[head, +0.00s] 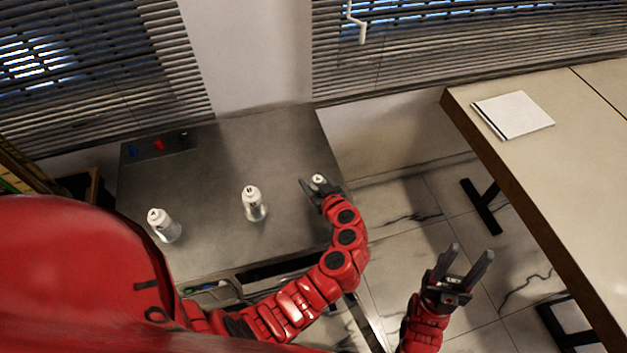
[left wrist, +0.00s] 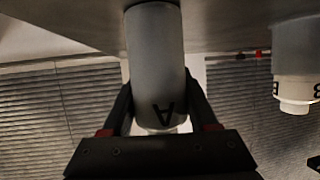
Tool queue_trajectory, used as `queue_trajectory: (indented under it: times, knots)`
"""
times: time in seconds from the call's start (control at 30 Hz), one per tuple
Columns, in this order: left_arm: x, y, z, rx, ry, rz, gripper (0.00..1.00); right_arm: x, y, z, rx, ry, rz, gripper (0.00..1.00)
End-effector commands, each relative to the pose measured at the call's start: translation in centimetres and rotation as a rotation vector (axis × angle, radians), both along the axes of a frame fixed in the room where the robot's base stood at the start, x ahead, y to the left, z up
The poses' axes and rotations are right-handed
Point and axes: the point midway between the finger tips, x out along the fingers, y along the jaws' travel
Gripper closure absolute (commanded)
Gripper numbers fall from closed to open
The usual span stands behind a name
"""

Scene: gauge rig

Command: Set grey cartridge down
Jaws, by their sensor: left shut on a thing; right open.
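My left gripper (head: 320,190) is shut on the grey cartridge (left wrist: 157,65), near the right edge of the grey table (head: 225,150). The cartridge is a cylinder marked with a black letter A; its white top (head: 319,179) shows between the fingers in the head view. The left wrist view looks inverted, with the tabletop at the top. The cartridge's base reaches the tabletop's edge in that picture; I cannot tell whether it touches. My right gripper (head: 466,267) is open and empty, off the table to the right, above the floor.
Two similar white-and-grey cartridges stand upright on the table, one in the middle (head: 253,203) and one at the left (head: 164,226). A dark strip (head: 160,146) with blue, red and black marks lies at the back left. A beige table (head: 560,170) at right holds a white pad (head: 513,115).

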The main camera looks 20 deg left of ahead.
Motion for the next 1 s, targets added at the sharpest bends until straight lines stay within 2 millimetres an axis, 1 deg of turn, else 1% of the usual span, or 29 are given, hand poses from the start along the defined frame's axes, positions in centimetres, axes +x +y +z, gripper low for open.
queue_trajectory:
  times: [0.03,0.07,0.2,0.23,0.47,0.6,0.63,0.67,0.77,1.0]
  knots:
    - [0.0,0.0,-0.2,0.000,-0.002,-0.001,1.00,0.0,0.0,-0.3,0.000,0.000,0.000,0.50]
    - [0.0,0.0,-0.1,0.000,0.000,-0.001,0.37,0.0,0.0,-0.2,0.000,0.000,0.000,0.50]
    - [0.0,0.0,0.0,0.000,0.000,0.000,0.11,0.0,0.0,-0.1,0.000,0.000,0.000,0.50]
    - [0.0,0.0,-0.1,0.000,0.000,0.000,0.10,0.0,0.0,-0.1,0.000,0.000,0.000,0.50]
    - [0.0,0.0,0.0,0.000,0.000,0.000,0.10,0.0,0.0,-0.1,0.000,0.000,0.000,0.50]
    - [0.0,0.0,0.6,0.001,0.001,0.001,0.10,0.0,0.0,0.8,0.000,0.000,0.000,0.50]
    - [-0.1,-0.1,0.5,0.001,0.001,0.000,0.10,0.0,0.0,0.7,0.000,0.000,0.000,0.50]
    - [-0.3,-0.5,0.3,0.000,-0.002,-0.004,0.10,0.0,0.0,0.1,0.000,0.000,0.000,0.50]
    - [-1.5,-1.7,0.7,-0.003,-0.003,-0.005,0.10,0.0,0.0,-0.9,0.000,0.000,0.000,0.50]
    - [-5.3,-5.3,2.9,-0.004,-0.004,-0.008,0.10,0.0,0.0,-3.1,0.000,0.000,0.000,0.50]
